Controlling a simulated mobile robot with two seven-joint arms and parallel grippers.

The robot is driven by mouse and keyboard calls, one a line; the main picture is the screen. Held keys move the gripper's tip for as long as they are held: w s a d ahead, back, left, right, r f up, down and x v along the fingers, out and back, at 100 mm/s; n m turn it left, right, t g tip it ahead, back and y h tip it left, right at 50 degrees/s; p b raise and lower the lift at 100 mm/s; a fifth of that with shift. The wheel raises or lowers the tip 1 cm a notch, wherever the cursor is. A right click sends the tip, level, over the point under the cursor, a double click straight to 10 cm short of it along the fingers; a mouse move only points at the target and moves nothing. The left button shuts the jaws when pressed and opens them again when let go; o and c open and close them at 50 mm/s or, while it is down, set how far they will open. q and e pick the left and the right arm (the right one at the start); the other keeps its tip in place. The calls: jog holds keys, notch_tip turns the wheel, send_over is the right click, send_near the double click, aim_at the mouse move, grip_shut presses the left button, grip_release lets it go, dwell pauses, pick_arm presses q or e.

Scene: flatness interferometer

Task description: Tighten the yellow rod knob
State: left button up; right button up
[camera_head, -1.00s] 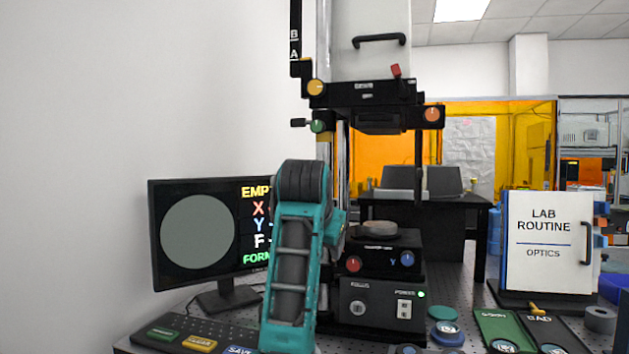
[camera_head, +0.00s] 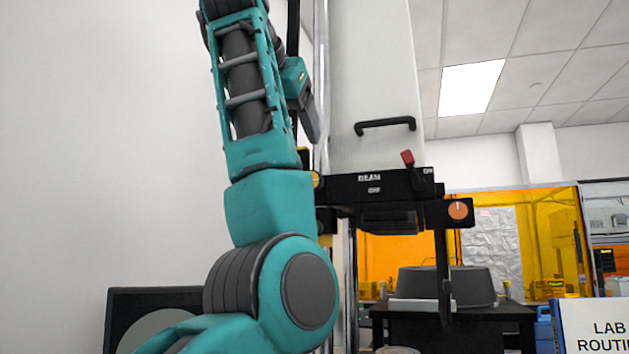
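The yellow rod knob (camera_head: 316,181) shows only as a thin sliver at the left end of the black beam head. My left arm covers most of it. My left arm rises from the lower left, in front of the machine's column. A teal part with a dark grey piece, perhaps my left gripper (camera_head: 307,110), hangs behind the forearm, above the knob in the picture. Its fingertips cannot be made out, nor whether it touches anything. My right gripper is not in view.
The beam head carries a red lever (camera_head: 407,158) and an orange knob (camera_head: 459,210). A white housing with a black handle (camera_head: 385,125) stands above it. The monitor (camera_head: 155,300) is lower left, the lab routine board (camera_head: 598,325) lower right. A blank wall fills the left.

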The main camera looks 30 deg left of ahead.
pick_arm(q)
jog(key=w+p, duration=0.1)
jog(key=p, duration=0.5)
send_near(311, 178)
jog(key=w+a, duration=0.1)
jog(key=w, duration=0.2)
jog(key=f+x, duration=0.1)
jog(key=x, duration=0.5)
jog(key=shift+s+p, duration=0.2)
jog(key=shift+p, duration=0.25)
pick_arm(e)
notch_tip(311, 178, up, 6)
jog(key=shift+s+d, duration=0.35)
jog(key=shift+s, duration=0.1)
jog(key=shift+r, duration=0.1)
pick_arm(q)
jog(key=c, duration=1.1)
